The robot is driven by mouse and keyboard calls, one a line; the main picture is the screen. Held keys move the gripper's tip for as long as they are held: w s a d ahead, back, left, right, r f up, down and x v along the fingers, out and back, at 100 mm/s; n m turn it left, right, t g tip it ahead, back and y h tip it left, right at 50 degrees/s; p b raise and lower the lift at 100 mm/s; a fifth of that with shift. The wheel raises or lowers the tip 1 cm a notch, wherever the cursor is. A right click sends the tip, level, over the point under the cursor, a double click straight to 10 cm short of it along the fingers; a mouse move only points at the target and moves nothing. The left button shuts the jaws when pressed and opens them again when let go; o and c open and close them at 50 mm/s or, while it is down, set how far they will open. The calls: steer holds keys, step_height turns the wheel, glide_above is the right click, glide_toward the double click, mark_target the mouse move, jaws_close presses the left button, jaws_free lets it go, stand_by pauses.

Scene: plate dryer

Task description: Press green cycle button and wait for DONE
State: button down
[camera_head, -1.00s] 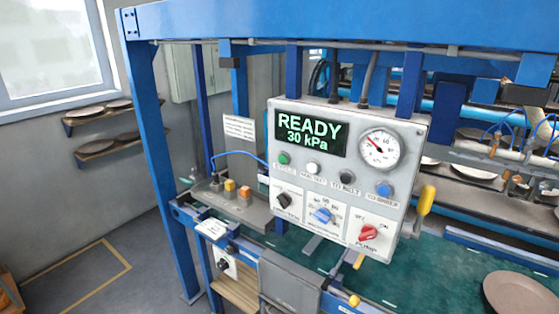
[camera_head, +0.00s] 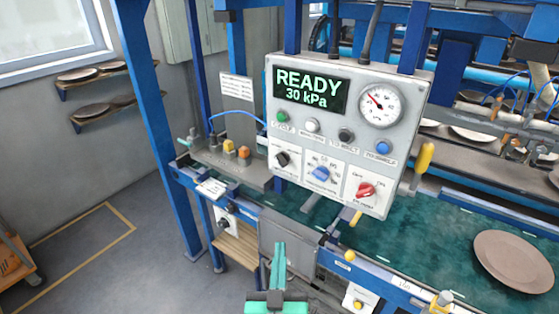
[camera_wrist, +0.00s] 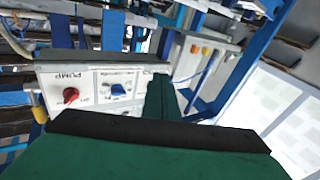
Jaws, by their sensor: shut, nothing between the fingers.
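The grey control panel (camera_head: 330,215) hangs on the blue frame. Its display (camera_head: 310,91) reads READY and 30 kPa. The green cycle button (camera_head: 283,117) sits below the display's left end and is uncovered in the head view. My teal gripper (camera_head: 279,248) is low in the head view, below the panel and apart from the button, fingers together and empty. In the wrist view my shut gripper (camera_wrist: 161,82) points toward the panel's lower part, with the red knob (camera_wrist: 71,95) and blue knob (camera_wrist: 118,89) to its left. I cannot make out the green button there.
White (camera_head: 312,125), black (camera_head: 345,135) and blue (camera_head: 383,146) buttons share the green one's row. A gauge (camera_head: 381,104) is at upper right. A yellow handle (camera_head: 424,157) juts from the panel's right side. A brown plate (camera_head: 514,261) lies on the green bed.

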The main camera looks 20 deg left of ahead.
mark_target(282, 117)
steer(key=w+a+r+n+y, duration=0.1)
steer(key=w+a+r+n, duration=0.1)
steer(key=r, duration=0.6)
steer(key=w+a+r+n+y, duration=0.2)
steer(key=w+a+r, duration=0.1)
steer(key=r, duration=0.6)
steer(key=w+a+r+n+y, duration=0.1)
steer(key=a+r, duration=0.3)
steer(key=r, duration=0.4)
steer(key=shift+w+r+n+t, duration=0.3)
steer(key=shift+w+n+t, duration=0.1)
steer(key=shift+w+n, duration=0.4)
steer(key=w+d, duration=0.3)
steer(key=w, duration=0.5)
steer(key=shift+w, duration=0.1)
steer(key=shift+w+d, duration=0.2)
steer(key=shift+w, duration=0.2)
